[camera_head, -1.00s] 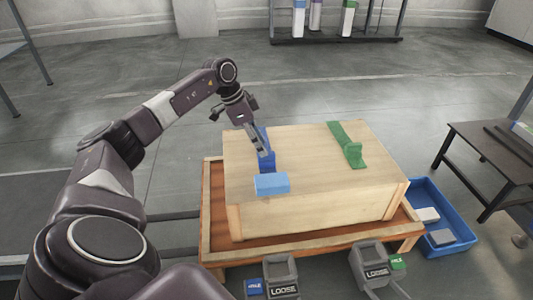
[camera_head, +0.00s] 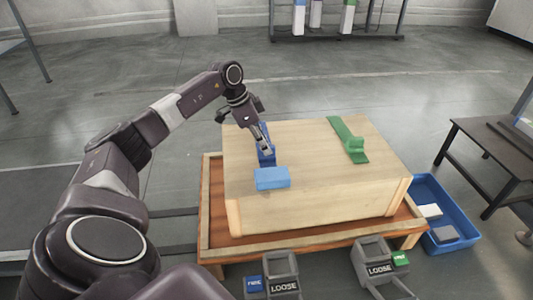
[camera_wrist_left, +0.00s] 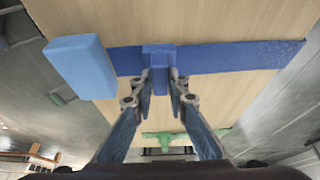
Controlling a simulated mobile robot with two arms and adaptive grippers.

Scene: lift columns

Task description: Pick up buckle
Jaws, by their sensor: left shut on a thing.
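A wooden box (camera_head: 315,185) carries a blue strap (camera_wrist_left: 245,57) on its left and a green strap (camera_head: 340,128) with a raised green buckle (camera_head: 356,145) on its right. A raised blue buckle (camera_wrist_left: 159,55) stands on the blue strap. A light blue block (camera_head: 272,178) lies at the strap's near end and also shows in the left wrist view (camera_wrist_left: 80,65). My left gripper (camera_head: 265,149) reaches down over the blue strap. In the wrist view its fingertips (camera_wrist_left: 161,84) are shut on the blue buckle's upright part. My right gripper is not in view.
The box rests on a wooden pallet (camera_head: 207,225). Two grey bins marked LOOSE (camera_head: 285,287) (camera_head: 380,268) stand in front. A blue tray (camera_head: 462,212) with blocks and a dark table (camera_head: 490,150) are at right. A rack (camera_head: 335,40) stands behind.

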